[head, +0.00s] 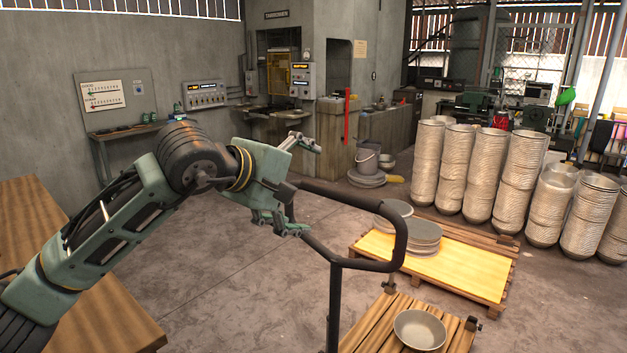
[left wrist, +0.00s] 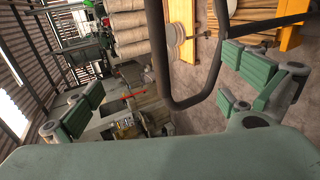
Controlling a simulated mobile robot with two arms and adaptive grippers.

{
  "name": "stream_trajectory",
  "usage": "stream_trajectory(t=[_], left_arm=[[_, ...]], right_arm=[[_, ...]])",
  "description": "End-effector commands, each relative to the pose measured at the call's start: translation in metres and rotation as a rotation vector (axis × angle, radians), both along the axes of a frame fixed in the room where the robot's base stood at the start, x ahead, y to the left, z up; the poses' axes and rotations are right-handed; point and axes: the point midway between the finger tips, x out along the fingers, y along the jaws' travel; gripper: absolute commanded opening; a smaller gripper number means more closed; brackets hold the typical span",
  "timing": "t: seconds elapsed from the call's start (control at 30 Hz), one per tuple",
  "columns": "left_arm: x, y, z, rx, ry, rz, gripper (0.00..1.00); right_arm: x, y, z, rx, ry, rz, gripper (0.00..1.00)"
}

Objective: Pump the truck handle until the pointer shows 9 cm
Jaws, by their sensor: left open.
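The truck handle (head: 404,225) is a dark bent tube loop rising on a post in front of me, and it also shows in the left wrist view (left wrist: 163,70). My left gripper (head: 308,190) is open and empty, at the left end of the loop. In the left wrist view its fingers (left wrist: 166,92) stand apart on either side of the tube; I cannot tell how deep the tube lies between them. The truck's slatted wooden platform (head: 378,330) carries a grey bowl (head: 420,329). No pointer or centimetre scale can be read. My right gripper is not in view.
A pallet with a yellow board (head: 455,277) and stacked grey discs (head: 423,238) lies behind the truck. Tall bowl stacks (head: 515,180) stand at the back right. A wooden bench (head: 100,312) is at the left. The floor between is clear.

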Motion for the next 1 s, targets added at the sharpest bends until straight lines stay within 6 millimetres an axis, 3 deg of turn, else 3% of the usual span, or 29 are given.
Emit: stream_trajectory(t=[0.6, 0.7, 1.0], left_arm=[[0.058, -0.044, -0.035, 0.000, 0.002, 0.000, 1.00], [0.069, -0.051, -0.045, -0.001, 0.000, 0.000, 1.00], [0.090, -0.065, -0.056, -0.002, -0.001, 0.000, 1.00]], right_arm=[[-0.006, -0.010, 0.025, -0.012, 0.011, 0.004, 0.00], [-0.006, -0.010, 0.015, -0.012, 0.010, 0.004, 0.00], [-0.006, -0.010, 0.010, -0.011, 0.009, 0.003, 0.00]])
